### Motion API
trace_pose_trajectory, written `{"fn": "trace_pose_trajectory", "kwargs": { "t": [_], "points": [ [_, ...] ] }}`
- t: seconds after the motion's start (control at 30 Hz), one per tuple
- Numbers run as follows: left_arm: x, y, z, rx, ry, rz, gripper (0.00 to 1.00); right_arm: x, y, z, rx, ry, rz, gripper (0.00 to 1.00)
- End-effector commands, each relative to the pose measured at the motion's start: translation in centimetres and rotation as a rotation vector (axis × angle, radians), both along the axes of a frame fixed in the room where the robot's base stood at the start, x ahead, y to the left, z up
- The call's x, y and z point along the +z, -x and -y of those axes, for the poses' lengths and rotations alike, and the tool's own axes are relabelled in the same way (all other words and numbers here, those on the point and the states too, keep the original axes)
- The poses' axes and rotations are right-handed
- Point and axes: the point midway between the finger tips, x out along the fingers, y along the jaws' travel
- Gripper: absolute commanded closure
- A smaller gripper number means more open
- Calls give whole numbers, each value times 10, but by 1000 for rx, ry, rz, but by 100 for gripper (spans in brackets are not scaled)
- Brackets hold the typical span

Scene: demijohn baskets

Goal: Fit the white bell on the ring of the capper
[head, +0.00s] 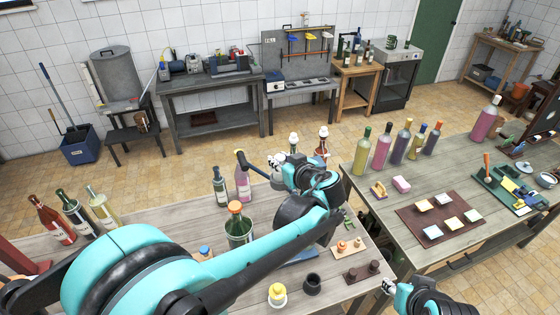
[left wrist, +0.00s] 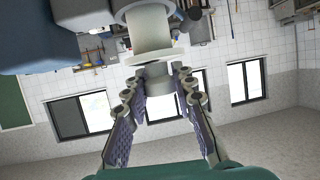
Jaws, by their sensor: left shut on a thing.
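My left gripper (head: 283,162) is over the near table in the head view. In the left wrist view, the same left gripper (left wrist: 157,82) has its fingers closed on a small pale cylinder, seemingly the white bell (left wrist: 158,78). Its far end meets or nearly meets a pale flange under a thicker cream cylinder, seemingly the ring of the capper (left wrist: 155,58); I cannot tell whether they touch. In the head view, the gripper hides most of the capper; a dark blue lever (head: 254,167) sticks out to its left. My right gripper (head: 388,286) is low in the head view, its jaws too small to judge.
A green bottle with an orange top (head: 238,226) and a pink bottle (head: 243,182) stand left of the arm. A yellow-and-white piece (head: 277,295), a black cup (head: 312,284) and a brown block (head: 362,271) lie in front. The right table (head: 400,262) holds several bottles and a brown mat (head: 410,216).

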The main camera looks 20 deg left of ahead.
Motion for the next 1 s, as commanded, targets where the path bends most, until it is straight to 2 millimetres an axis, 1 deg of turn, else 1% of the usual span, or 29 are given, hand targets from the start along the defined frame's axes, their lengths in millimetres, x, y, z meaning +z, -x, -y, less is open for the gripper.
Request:
{"fn": "trace_pose_trajectory", "kwargs": {
  "t": [0.03, 1.0],
  "points": [
    [5, 0, 0, 0, 0, 0, 100, 4, 0, 0, 0, 0, 0, 60],
    [56, 0, 0, 0, 0, 0, 100, 39, 0, 0, 0, 0, 0, 60]
  ]
}}
